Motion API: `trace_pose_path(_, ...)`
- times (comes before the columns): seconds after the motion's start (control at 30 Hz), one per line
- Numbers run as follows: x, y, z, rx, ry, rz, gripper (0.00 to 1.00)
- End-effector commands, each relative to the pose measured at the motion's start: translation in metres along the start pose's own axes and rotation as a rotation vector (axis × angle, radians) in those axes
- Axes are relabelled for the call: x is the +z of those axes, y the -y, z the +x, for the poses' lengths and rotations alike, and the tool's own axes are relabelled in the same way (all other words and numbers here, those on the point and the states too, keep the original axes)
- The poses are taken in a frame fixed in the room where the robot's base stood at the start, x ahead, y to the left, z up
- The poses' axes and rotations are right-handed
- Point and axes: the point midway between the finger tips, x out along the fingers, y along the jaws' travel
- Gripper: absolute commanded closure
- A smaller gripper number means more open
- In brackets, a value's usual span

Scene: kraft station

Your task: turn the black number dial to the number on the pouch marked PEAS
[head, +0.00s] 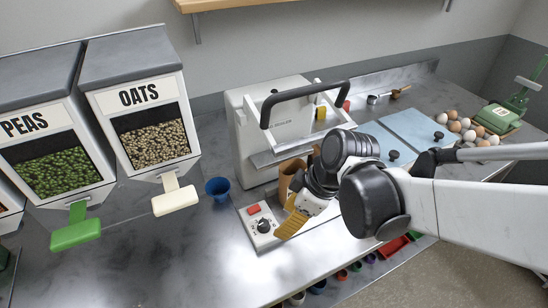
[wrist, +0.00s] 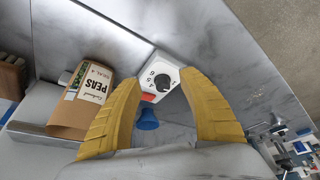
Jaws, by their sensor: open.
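The black number dial (head: 263,226) is on a white control box with a red button (head: 254,209), at the bench's front edge. In the wrist view the dial (wrist: 162,81) shows between my fingertips, with digits around it; its exact setting is too small to read. The brown pouch marked PEAS (wrist: 88,98) is left of my fingers in the wrist view. Small print reads SEAL and a character that may be 4. In the head view, part of a brown pouch (head: 291,172) shows behind my wrist. My gripper (head: 289,226) is open and empty, just right of the dial box.
A grey-white sealing machine (head: 258,130) with a black handle stands behind. A blue cup (head: 217,188) sits left of the box. PEAS (head: 56,172) and OATS (head: 154,140) dispensers stand at left. Eggs (head: 466,129) lie at the far right.

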Motion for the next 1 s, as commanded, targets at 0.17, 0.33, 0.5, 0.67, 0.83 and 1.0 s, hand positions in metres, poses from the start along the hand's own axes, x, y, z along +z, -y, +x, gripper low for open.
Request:
trace_pose_path(0.17, -0.039, 0.001, 0.019, -0.001, -0.001, -0.004, 0.51)
trace_pose_path(0.33, -0.036, -0.001, 0.050, 0.001, 0.000, 0.001, 0.51)
trace_pose_path(0.5, -0.037, 0.000, 0.063, 0.000, 0.000, 0.000, 0.51)
trace_pose_path(0.67, -0.037, 0.000, 0.066, 0.001, 0.000, 0.001, 0.51)
trace_pose_path(0.83, -0.037, 0.000, 0.065, 0.001, 0.000, 0.001, 0.51)
trace_pose_path(1.0, -0.037, 0.000, 0.065, 0.001, 0.000, 0.001, 1.00)
